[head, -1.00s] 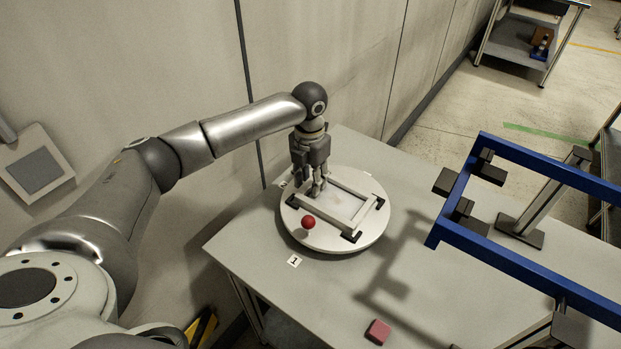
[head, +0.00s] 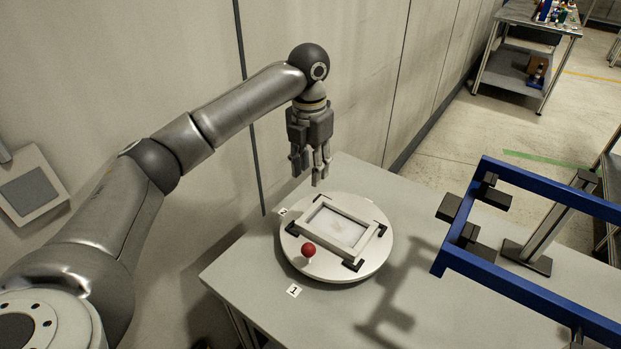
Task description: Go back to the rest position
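My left gripper (head: 309,166) is in the head view, pointing down above the far left part of the round white turntable (head: 375,250). Its fingers are apart and nothing shows between them. The turntable carries a grey rectangular frame (head: 357,261) with dark corner pieces and a red ball-shaped knob (head: 308,250) at its near left. The gripper is clear of the frame and knob. My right gripper is not in view.
A grey table (head: 250,275) holds the turntable, with a number 1 label (head: 293,290). A blue frame (head: 515,285) on a metal post stands at the right. A wall (head: 350,80) runs behind the table. A shelf cart (head: 510,65) stands far back.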

